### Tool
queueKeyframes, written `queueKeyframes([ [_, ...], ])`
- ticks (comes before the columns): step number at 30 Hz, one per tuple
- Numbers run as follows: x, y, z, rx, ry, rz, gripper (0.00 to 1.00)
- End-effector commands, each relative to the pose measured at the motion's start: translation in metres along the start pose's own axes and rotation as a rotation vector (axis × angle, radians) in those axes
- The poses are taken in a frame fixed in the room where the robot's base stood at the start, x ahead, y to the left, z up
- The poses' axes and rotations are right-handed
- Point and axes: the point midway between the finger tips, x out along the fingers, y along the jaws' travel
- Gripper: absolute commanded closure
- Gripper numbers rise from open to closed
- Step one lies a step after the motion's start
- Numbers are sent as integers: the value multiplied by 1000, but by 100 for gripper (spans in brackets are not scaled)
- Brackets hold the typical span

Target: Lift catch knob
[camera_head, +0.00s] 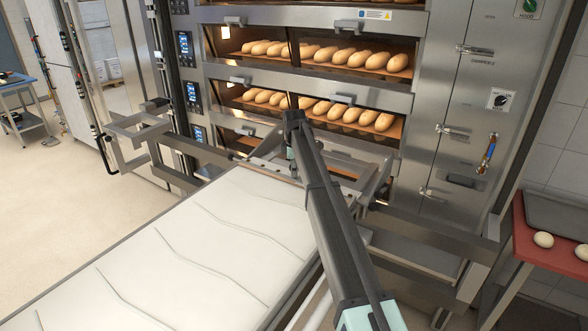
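My arm reaches from the lower right up toward the oven. It bends down at its far end, over the front end of the loader. My gripper (293,174) is small and partly hidden there, close to the loader's metal end frame (374,186). I cannot tell whether its fingers are open or shut, or whether they touch anything. I cannot make out a catch knob with certainty; it may be hidden by my arm or gripper. The loader's white cloth belt (170,240) lies empty, with several wavy creases across it.
The deck oven (345,97) stands behind, with loaves (350,112) lit on its decks. Handles (343,99) stick out from its doors. A red-topped table (548,262) with a grey tray and dough balls is at right. Floor at left is clear.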

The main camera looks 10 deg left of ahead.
Motion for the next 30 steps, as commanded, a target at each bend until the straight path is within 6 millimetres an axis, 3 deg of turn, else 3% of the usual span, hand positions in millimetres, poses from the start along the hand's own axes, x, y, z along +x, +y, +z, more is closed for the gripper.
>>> queueKeyframes([
  [5,0,0,0,0,0,-1,100],
  [12,-20,5,0,0,0,0,100],
  [18,-21,5,0,0,0,1,100],
  [19,-21,5,0,0,0,2,54],
  [21,-21,5,0,0,0,2,35],
  [30,-20,4,0,0,0,0,35],
])
